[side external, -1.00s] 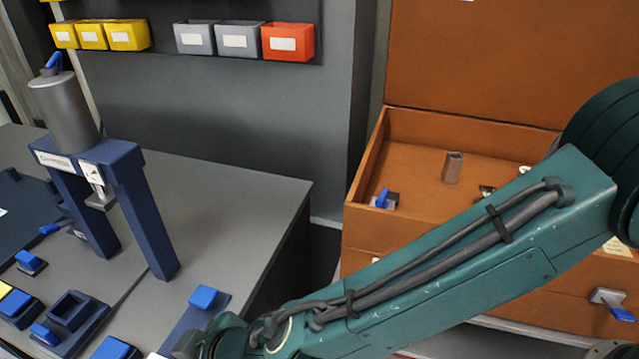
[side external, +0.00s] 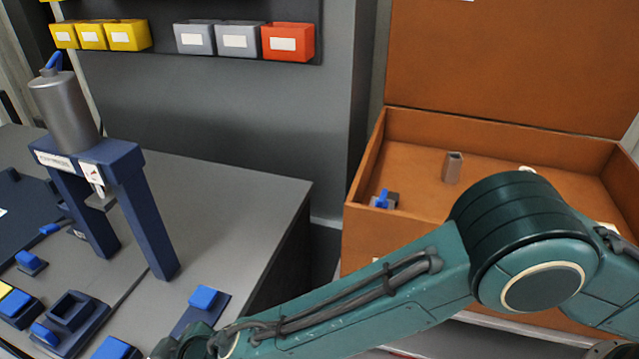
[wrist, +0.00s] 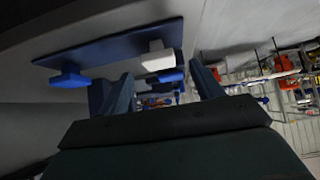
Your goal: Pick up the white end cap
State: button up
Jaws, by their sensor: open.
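In the wrist view, a small white block (wrist: 158,58), which looks like the white end cap, sits on a dark blue plate (wrist: 110,45) with a blue block (wrist: 69,77) at the plate's other end. My gripper (wrist: 162,72) is open, with nothing visible held between its fingers. The white block shows just beyond the fingertips, and I cannot tell the exact gap. In the side view the plate (side external: 190,320) and its blue block (side external: 204,297) show at the table's front edge. My arm and the frame edge hide the white block and my fingers there.
A blue press (side external: 120,165) stands on the grey table (side external: 210,200), with several blue fixtures near the front left. An open orange-brown case (side external: 420,125) with small parts stands at right. Bins (side external: 288,42) hang on the back wall. Cluttered racks show in the wrist view.

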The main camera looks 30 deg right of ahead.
jog(key=shift+w, duration=0.1)
jog(key=shift+x, duration=2.55)
jog(key=c, duration=1)
